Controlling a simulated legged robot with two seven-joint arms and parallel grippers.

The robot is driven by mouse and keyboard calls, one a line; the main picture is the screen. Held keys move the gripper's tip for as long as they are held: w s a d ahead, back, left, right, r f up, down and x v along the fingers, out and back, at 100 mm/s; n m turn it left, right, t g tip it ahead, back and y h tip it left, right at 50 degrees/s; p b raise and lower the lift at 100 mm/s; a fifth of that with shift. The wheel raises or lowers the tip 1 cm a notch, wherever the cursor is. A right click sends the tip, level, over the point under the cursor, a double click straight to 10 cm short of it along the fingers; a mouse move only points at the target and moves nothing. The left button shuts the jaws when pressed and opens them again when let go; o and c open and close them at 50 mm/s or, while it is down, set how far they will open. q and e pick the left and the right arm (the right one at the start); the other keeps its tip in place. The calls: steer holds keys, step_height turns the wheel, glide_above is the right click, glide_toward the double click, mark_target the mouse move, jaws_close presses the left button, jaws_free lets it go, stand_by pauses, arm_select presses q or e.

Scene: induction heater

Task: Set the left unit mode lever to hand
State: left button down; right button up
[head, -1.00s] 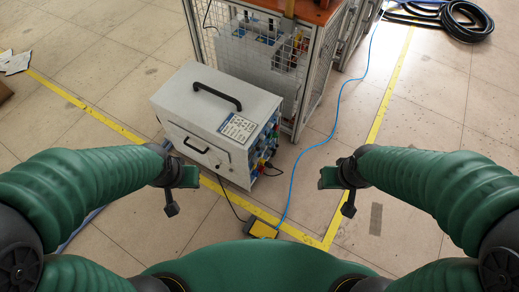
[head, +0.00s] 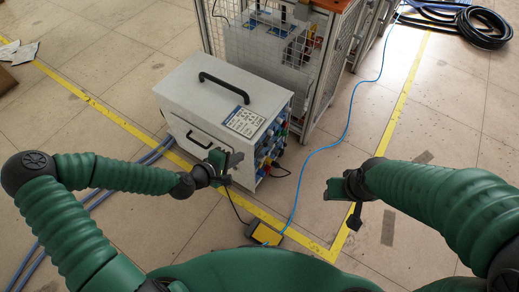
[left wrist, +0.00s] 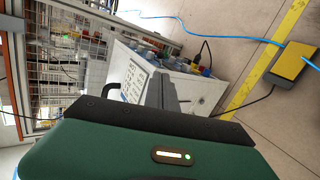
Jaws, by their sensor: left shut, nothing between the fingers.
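The white heater unit (head: 215,95) stands on the floor inside the yellow lines, with a black top handle and a label. Its right side panel (head: 272,145) carries blue, red and other coloured connectors and knobs; I cannot make out the mode lever. My left gripper (head: 236,160) is shut and empty, in front of the unit's near corner. In the left wrist view the unit (left wrist: 195,88) shows beyond the gripper body, with its connector side partly seen. My right gripper (head: 332,190) is over the floor right of the unit, apart from it; I cannot tell its finger opening.
A mesh cage (head: 315,70) with an orange top stands behind the unit. Blue hoses (head: 150,158) lie at left. Coiled black hose (head: 480,27) lies at the far right.

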arm_select(q)
steer(key=b, duration=0.6)
glide_toward(264, 145)
steer(key=x, duration=0.6)
steer(key=shift+f, duration=0.3)
steer(key=shift+w+d+f, duration=0.1)
steer(key=shift+w+d, duration=0.15)
